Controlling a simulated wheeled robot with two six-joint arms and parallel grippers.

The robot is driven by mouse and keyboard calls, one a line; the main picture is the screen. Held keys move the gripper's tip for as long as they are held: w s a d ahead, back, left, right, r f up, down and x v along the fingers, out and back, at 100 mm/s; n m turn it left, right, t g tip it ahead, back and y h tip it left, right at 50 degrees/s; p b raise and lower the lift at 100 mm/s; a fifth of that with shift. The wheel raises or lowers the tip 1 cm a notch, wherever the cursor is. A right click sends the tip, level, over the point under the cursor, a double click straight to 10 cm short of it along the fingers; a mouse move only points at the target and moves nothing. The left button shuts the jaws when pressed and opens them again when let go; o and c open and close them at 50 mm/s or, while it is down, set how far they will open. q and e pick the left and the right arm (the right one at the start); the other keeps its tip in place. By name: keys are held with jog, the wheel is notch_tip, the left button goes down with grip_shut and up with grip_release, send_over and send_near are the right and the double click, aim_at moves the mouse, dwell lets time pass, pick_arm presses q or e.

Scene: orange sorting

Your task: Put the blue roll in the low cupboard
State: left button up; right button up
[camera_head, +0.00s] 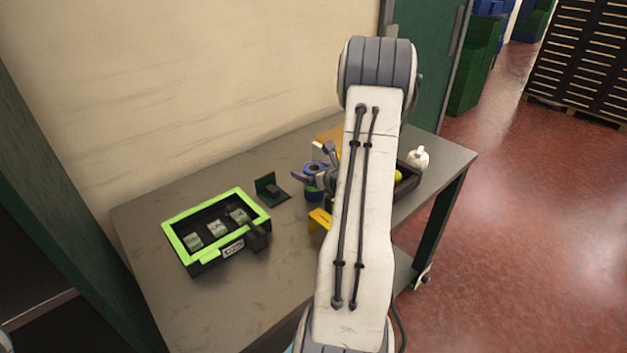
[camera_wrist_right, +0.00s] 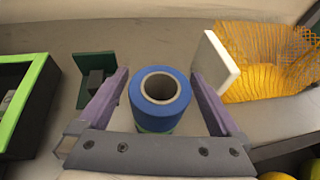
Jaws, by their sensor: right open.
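The blue roll (camera_head: 314,168) stands upright on the grey table, partly hidden behind my right gripper in the head view. In the right wrist view the roll (camera_wrist_right: 143,104) shows its top with the round core hole, and a green part is just visible below the blue. My right gripper (camera_wrist_right: 163,90) is open, with one purple finger on each side of the roll. Gaps show between the fingers and the roll. My left gripper is not in view. A dark green cabinet-like structure (camera_head: 60,190) stands at the left edge; I cannot tell whether it is the low cupboard.
A black tray with a green rim (camera_head: 178,243) lies on the table (camera_head: 130,213), left of the roll. A small dark green stand (camera_head: 266,186) is nearer it. A yellow item (camera_head: 319,218), an orange mesh (camera_wrist_right: 262,60), a white block (camera_wrist_right: 216,63) and a white bottle (camera_head: 419,157) are close by.

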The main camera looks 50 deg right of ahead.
jog(key=shift+w+d+f, duration=0.15)
jog(key=shift+w+f, duration=0.1)
jog(key=shift+w, duration=0.25)
jog(key=shift+r, duration=0.1)
jog(key=c, duration=1.5)
